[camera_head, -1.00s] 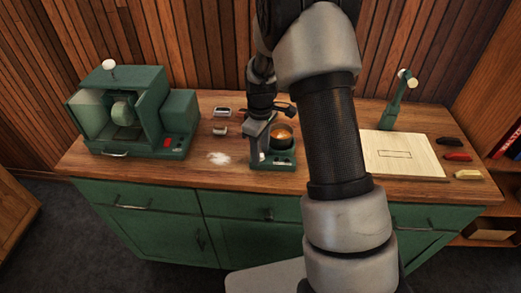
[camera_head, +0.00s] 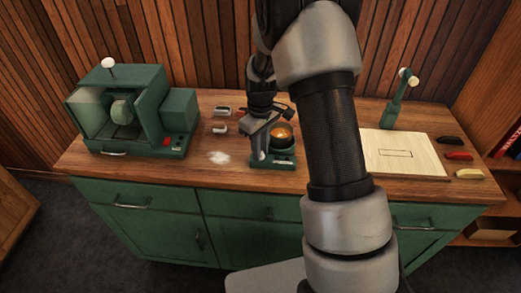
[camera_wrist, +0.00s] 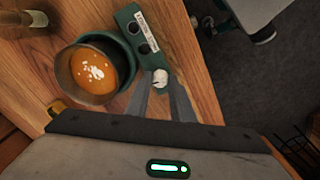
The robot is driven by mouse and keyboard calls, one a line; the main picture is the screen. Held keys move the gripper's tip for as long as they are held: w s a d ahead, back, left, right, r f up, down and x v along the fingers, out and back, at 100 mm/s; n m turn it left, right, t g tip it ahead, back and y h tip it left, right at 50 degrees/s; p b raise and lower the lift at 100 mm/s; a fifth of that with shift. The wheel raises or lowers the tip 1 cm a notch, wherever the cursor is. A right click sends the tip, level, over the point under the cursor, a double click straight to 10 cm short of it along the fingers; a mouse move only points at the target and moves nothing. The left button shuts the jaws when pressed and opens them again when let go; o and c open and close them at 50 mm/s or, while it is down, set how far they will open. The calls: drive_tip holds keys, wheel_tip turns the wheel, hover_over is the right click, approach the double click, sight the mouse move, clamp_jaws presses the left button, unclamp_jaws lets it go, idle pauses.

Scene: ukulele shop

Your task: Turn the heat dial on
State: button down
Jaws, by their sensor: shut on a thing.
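A small green hot plate (camera_head: 287,163) stands near the front edge of the wooden counter. A round pot (camera_wrist: 60,75) with orange-brown liquid (camera_wrist: 95,70) and white flecks sits on it. In the wrist view the plate's front panel (camera_wrist: 152,62) carries a white label, two black knobs and a pale dial (camera_wrist: 160,77). My gripper (camera_wrist: 160,84) is shut on the pale dial, with one finger on each side. In the head view my gripper (camera_head: 257,154) reaches down to the plate's left front, tilted. The dial is hidden there.
A green machine (camera_head: 125,110) with a red switch stands at left. White powder (camera_head: 218,157) and two small metal items lie between it and the plate. A pale board (camera_head: 400,160), a green stand (camera_head: 396,103) and several small blocks are at right, beyond my arm.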

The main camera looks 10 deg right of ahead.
drive_tip(key=m+b, duration=0.1)
drive_tip(key=m, duration=0.3)
drive_tip(key=shift+m, duration=0.3)
drive_tip(key=m, duration=0.4)
drive_tip(key=shift+m, duration=0.3)
drive_tip(key=m, duration=0.4)
drive_tip(key=shift+m, duration=2)
drive_tip(key=c, duration=1.5)
unclamp_jaws()
drive_tip(key=shift+c, duration=0.2)
